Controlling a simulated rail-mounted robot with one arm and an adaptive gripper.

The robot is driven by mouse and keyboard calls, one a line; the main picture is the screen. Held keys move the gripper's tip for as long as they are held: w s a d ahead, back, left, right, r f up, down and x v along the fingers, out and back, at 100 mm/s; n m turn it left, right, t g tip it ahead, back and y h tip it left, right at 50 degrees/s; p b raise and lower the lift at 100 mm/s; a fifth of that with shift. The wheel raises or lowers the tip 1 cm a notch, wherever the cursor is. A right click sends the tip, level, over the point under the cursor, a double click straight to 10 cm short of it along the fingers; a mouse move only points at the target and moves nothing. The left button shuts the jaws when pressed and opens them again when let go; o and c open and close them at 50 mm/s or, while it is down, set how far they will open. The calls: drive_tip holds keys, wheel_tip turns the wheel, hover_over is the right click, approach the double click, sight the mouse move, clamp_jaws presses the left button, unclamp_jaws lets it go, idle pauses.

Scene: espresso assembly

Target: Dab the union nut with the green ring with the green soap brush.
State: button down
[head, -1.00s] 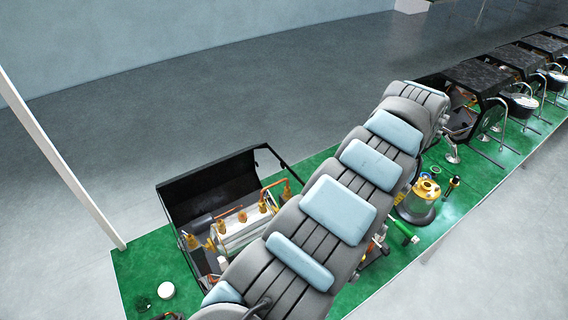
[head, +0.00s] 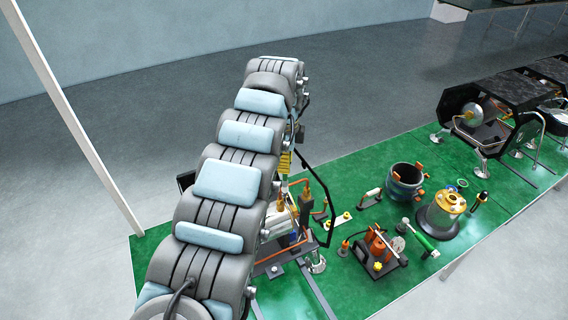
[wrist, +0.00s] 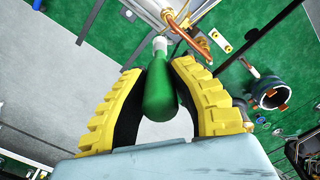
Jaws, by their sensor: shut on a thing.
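My gripper (wrist: 160,70) is shut on the green soap brush (wrist: 170,100), around its thick green handle. The brush's pale end points away from me, toward copper pipework (wrist: 186,26) on a machine at the top of the wrist view. I cannot tell whether it touches anything there. In the head view my gripper's yellow fingers (head: 284,163) show beside the machine, which my arm largely hides. I cannot make out a green ring on any union nut, so I cannot tell which nut is the one named.
The open machine's black frame (head: 329,200) stands right of my arm. More machines (head: 490,112) stand farther right.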

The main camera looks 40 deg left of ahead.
sight(284, 179)
drive_tip(key=shift+s+a+f, duration=0.1)
drive_tip(key=shift+a, duration=0.05)
drive_tip(key=shift+f, duration=1.95)
drive_tip(key=shift+f+b, duration=0.7)
drive_tip(key=shift+f, duration=1.1)
drive_tip(key=shift+r, duration=3.75)
